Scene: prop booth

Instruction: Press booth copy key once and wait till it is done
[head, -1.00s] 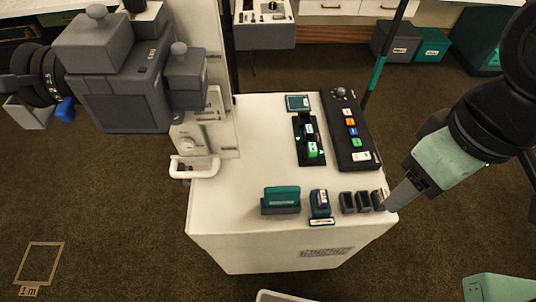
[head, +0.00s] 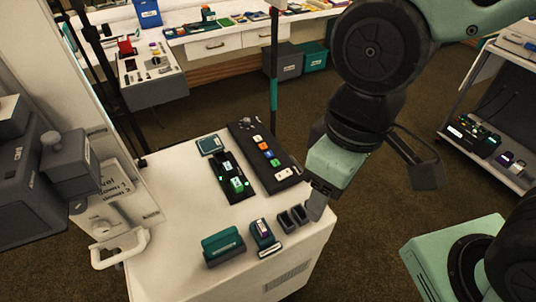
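A black key panel (head: 264,158) lies on the white cabinet top (head: 190,205), with a knob at its far end. It carries a row of small coloured keys, including a blue key (head: 268,154), a green key (head: 275,163) and a white key (head: 284,174). Their labels are too small to read, so I cannot tell which is the copy key. A black cradle (head: 225,173) beside the panel holds two items with green lights. My gripper (head: 316,207) points down at the cabinet's right front corner, apart from the keys. Its finger gap is not visible.
A teal block (head: 223,246), a smaller teal holder (head: 262,234) and small dark cups (head: 287,222) line the front edge. A grey camera-like device (head: 35,180) and a white handle (head: 120,250) are at left. A dark pole (head: 274,70) stands behind.

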